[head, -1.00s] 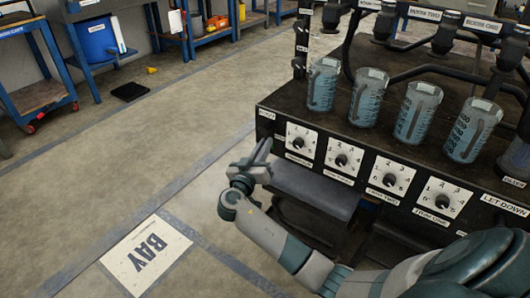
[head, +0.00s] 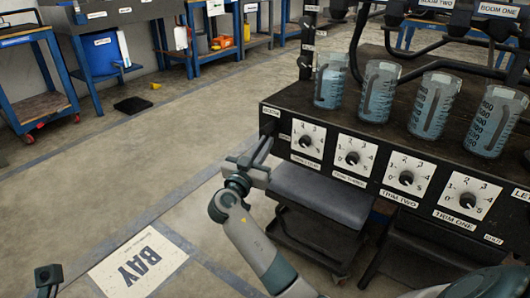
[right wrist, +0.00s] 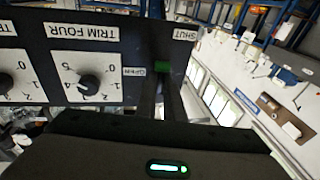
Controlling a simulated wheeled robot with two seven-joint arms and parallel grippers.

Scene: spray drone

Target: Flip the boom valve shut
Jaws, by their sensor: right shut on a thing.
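The boom valve shows in the right wrist view as a small green piece (right wrist: 162,68) at the panel's end, between the SHUT label (right wrist: 185,34) and the OPEN label (right wrist: 135,72). The rest of the valve is hidden by my fingers. My right gripper (right wrist: 163,95) is shut on it. In the head view my right gripper (head: 258,155) is at the left end of the black dial panel (head: 274,140). A dark piece at the bottom left, seemingly my left gripper (head: 48,278), is cut off by the frame edge, and its jaws cannot be read.
Several trim dials (head: 307,140) line the panel front beside my right gripper. Several clear measuring jugs (head: 331,80) stand on the bench above them. A dark grey step or shelf (head: 320,195) lies below the panel.

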